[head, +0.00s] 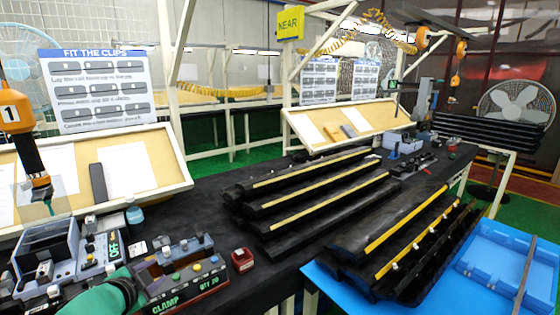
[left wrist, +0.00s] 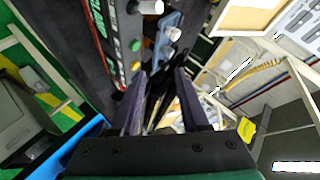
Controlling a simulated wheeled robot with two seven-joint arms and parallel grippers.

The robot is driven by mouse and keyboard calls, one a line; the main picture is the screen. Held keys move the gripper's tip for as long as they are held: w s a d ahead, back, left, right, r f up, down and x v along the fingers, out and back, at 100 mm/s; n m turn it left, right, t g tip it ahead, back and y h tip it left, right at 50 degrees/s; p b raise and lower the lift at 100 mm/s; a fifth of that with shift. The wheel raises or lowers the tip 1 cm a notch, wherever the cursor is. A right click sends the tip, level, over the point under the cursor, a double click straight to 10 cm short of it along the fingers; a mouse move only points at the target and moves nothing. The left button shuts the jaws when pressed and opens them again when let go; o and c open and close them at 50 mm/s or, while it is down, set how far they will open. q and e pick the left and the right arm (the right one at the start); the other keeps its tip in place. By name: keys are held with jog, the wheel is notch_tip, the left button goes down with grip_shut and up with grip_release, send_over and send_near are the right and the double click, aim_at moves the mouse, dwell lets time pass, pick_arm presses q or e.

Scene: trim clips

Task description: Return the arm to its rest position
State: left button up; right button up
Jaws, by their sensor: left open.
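My left arm comes in at the bottom left of the head view, with its green link and dark left gripper (head: 130,284) low beside the clamp box (head: 185,287). In the left wrist view the two dark fingers of the left gripper (left wrist: 160,80) stand apart with nothing held between them. The clamp box (left wrist: 112,45) with its coloured buttons lies just beyond the fingers there. Long black trim strips (head: 310,200) with yellow edges lie on the dark table, and more trims with small pale clips (head: 430,238) lie at its front right. My right gripper is not in view.
A grey fixture marked OFF (head: 92,255) and a small red box (head: 242,260) stand near the gripper. A blue tray (head: 490,262) is at the right. Sloped boards (head: 165,150) line the back. Bare dark table (head: 195,215) lies between the fixtures and the trims.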

pick_arm(q)
jog(key=s+d+f+n+g+h, duration=0.1)
jog(key=s+d+f+n+g, duration=0.3)
jog(key=s+f, duration=0.65)
jog(key=s+d+f+n+g, duration=0.3)
jog(key=s+f+n+g, duration=0.2)
jog(key=s+f, duration=0.75)
jog(key=f, duration=0.9)
jog(key=s+f, duration=0.3)
jog(key=f, duration=0.8)
jog(key=s+a+f+m+g, duration=0.1)
jog(key=s+a+f+g, duration=0.1)
jog(key=s+f, duration=1.1)
jog(key=s+a+b, duration=0.1)
jog(key=s, duration=0.1)
jog(key=shift+s+f, duration=0.35)
jog(key=shift+s, duration=0.05)
